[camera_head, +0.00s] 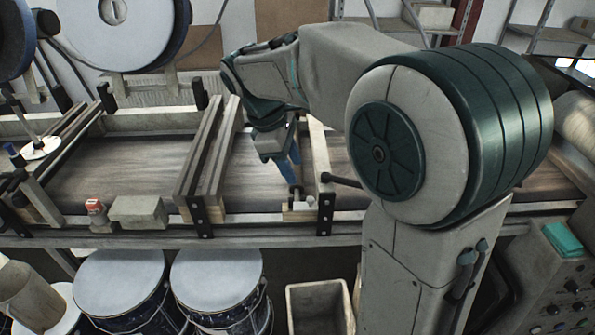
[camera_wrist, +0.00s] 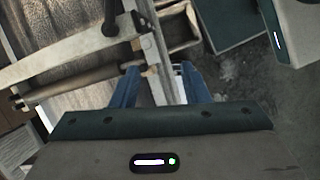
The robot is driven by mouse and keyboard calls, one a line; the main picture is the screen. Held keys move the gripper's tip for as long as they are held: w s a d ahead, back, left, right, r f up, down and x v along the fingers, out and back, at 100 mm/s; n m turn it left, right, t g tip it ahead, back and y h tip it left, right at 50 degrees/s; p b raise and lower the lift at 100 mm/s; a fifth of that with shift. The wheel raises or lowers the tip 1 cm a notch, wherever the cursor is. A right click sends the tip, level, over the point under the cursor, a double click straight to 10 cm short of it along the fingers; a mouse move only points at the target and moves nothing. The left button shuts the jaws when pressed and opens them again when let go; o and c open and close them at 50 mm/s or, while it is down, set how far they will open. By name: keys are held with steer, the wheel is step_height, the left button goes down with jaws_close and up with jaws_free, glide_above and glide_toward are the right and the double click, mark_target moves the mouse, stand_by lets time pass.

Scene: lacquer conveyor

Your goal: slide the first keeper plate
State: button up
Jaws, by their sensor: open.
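My gripper (camera_head: 295,184) points down at the front rail of the conveyor, close to a small pale plate with a brass-coloured peg (camera_head: 299,206), which looks like a keeper plate. In the wrist view the two blue fingers of my gripper (camera_wrist: 159,69) are apart. A small tan peg or knob (camera_wrist: 151,71) shows between their tips; I cannot tell whether a finger touches it. A black-knobbed lever (camera_head: 342,181) sits just right of the plate. It also shows in the wrist view (camera_wrist: 110,27). My arm hides part of the conveyor behind.
A dark bracket (camera_head: 325,207) stands close right of the plate. A double crossbar (camera_head: 208,155) spans the conveyor belt (camera_head: 130,170) to the left. A grey block (camera_head: 138,211) sits on the front rail. Drums (camera_head: 215,275) and an open bin (camera_head: 318,305) stand below.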

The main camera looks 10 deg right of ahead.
steer(key=w+a+n, duration=0.1)
steer(key=w+n, duration=0.1)
steer(key=w, duration=0.1)
steer(key=p, duration=0.1)
glide_toward(310, 198)
steer(key=shift+n+h, duration=0.3)
steer(key=shift+h, duration=0.1)
steer(key=x, duration=0.7)
steer(key=shift+a+f, duration=0.2)
steer(key=shift+f, duration=0.3)
jaws_close()
